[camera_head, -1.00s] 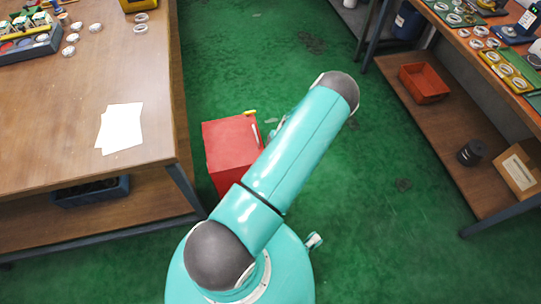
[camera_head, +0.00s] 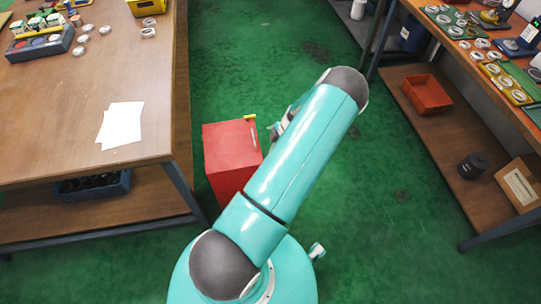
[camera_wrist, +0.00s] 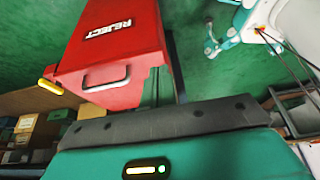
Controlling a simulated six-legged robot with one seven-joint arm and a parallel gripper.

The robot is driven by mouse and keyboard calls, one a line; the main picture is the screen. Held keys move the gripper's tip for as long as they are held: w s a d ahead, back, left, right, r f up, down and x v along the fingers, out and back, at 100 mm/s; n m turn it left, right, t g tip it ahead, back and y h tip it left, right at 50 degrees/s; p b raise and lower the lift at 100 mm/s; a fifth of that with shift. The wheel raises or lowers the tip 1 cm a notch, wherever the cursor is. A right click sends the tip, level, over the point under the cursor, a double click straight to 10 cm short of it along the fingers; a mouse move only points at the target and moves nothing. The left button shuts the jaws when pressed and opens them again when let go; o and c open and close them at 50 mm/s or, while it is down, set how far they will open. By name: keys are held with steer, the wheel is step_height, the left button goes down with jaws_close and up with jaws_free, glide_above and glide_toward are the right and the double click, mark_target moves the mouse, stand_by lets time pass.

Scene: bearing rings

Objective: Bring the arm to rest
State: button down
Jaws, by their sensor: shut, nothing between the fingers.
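My teal arm (camera_head: 300,155) rises from its round base and slopes up to the right in the head view, to a dark grey elbow (camera_head: 345,88). Beyond the elbow it folds back down behind the upper link, and only a small pale part of it (camera_head: 285,120) shows at that link's left edge. My gripper's fingers are hidden in the head view, and I cannot make them out in the wrist view. The wrist view shows a teal body with a dark grey strip (camera_wrist: 175,122) along the bottom, apparently mine.
A red bin (camera_head: 231,150) stands on the green floor just left of the arm; the wrist view shows it marked REJECT (camera_wrist: 110,55). A wooden table (camera_head: 60,110) is at left with white paper (camera_head: 121,123). A bench with rings and an orange bin (camera_head: 428,93) is at right.

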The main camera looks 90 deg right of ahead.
steer(key=s+r, duration=0.2)
steer(key=s+d+r, duration=0.1)
steer(key=r, duration=0.1)
steer(key=shift+s+d+r, duration=0.1)
steer(key=shift+s, duration=0.3)
